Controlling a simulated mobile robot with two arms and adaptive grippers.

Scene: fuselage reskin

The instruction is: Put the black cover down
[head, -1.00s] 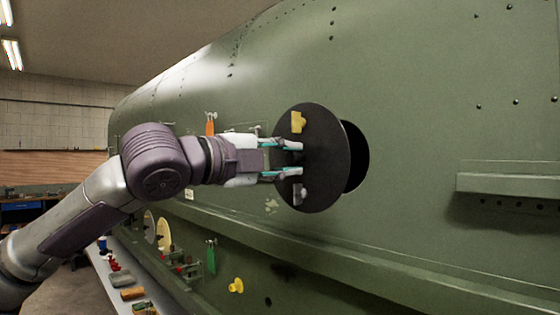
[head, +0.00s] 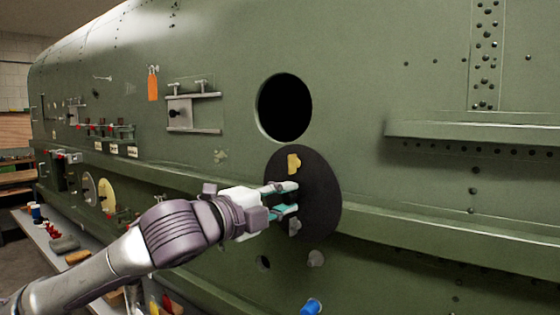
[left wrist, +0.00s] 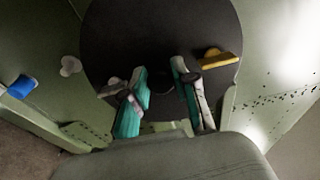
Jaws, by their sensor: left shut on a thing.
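The black cover (head: 318,200) is a round dark disc with a yellow latch (head: 294,164) and a grey latch (head: 294,227) on its face. My left gripper (head: 284,200) is shut on it at the middle and holds it upright in front of the green fuselage, below and right of the round dark opening (head: 285,107). In the left wrist view the cover (left wrist: 160,35) fills the upper middle, with the fingers (left wrist: 160,98) at its centre. What the fingers grip is mostly hidden. My right gripper is not in view.
A green ledge (head: 420,232) runs along the fuselage behind the cover, and a shorter rail (head: 470,137) juts out at right. A long bench (head: 60,252) with several small items stands at lower left. A blue knob (head: 311,306) sits below the cover.

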